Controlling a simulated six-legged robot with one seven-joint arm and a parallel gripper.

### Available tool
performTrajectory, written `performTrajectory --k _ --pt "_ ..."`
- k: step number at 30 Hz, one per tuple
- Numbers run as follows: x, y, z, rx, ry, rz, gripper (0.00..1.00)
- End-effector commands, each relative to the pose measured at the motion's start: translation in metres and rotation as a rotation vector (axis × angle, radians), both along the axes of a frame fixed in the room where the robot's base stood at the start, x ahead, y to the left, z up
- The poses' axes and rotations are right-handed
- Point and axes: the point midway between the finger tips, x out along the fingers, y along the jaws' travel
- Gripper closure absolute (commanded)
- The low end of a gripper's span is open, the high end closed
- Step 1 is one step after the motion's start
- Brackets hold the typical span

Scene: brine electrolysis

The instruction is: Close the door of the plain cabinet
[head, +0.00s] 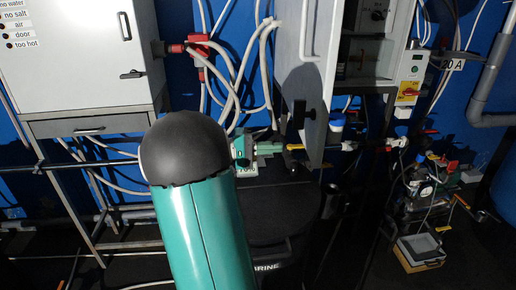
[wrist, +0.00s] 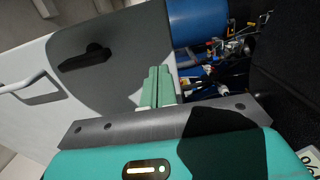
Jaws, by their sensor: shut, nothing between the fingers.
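The plain cabinet (head: 367,60) stands at the right in the head view, with its inside showing. Its door (head: 318,75) is open and swung out toward me, seen at a steep angle. The door has a long pale handle (head: 309,30) and a black latch (head: 303,114). My gripper (head: 283,147) is shut and empty, just left of the door's lower part. In the wrist view, the green fingers (wrist: 157,85) lie over the lower part of the white door (wrist: 105,90), near its edge. The black latch (wrist: 85,57) and handle (wrist: 30,88) show there too. I cannot tell whether the fingers touch the door.
A labelled cabinet (head: 75,60) on a metal stand is at the left, its door shut. Cables and red fittings (head: 198,46) hang between the cabinets. A control box (head: 411,72) is right of the plain cabinet. Bottles and a tray (head: 420,246) stand low at the right.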

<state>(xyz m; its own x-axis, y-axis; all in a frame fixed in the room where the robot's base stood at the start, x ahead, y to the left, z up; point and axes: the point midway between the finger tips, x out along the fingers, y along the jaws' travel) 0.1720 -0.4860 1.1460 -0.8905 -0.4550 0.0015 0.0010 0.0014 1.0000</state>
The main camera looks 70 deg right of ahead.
Motion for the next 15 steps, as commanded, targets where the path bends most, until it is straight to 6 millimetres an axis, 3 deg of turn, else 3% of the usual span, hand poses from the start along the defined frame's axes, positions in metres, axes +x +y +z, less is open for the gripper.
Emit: performTrajectory --k 7,15 --pt "-0.043 -0.021 0.0 0.0 -0.001 -0.004 1.0" --pt "-0.06 -0.031 0.0 0.001 -0.002 0.001 1.0"
